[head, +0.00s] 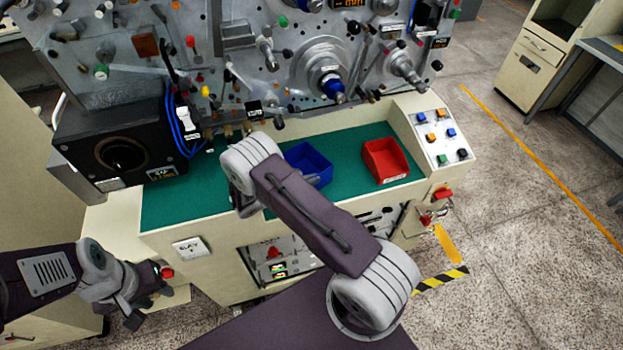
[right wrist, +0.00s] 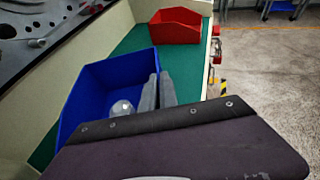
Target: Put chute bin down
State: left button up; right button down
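A blue open bin (head: 312,168) is over the green work surface, partly hidden behind my right arm in the head view. The blue bin (right wrist: 92,88) looks large in the right wrist view, with a pale round thing (right wrist: 122,108) inside. My right gripper (right wrist: 160,92) has its two grey fingers close together, one on each side of the bin's near side wall, apparently pinching it. I cannot tell whether the bin's bottom touches the surface. My right gripper is hidden in the head view. My left gripper (head: 142,312) hangs low at the left, clear of the bins; its jaw gap is unclear.
A red bin (head: 386,162) stands on the green surface (head: 345,150) to the right of the blue one; the green strip between them is clear. A button panel (head: 441,138) is at the right end. The machine face with knobs and spindles rises behind. A dark box (head: 120,150) stands left.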

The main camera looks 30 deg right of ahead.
jog(key=c, duration=2.1)
grip_release()
jog(key=shift+s+f, duration=0.1)
jog(key=shift+f, duration=0.1)
jog(key=o, duration=0.5)
jog(key=shift+c, duration=0.2)
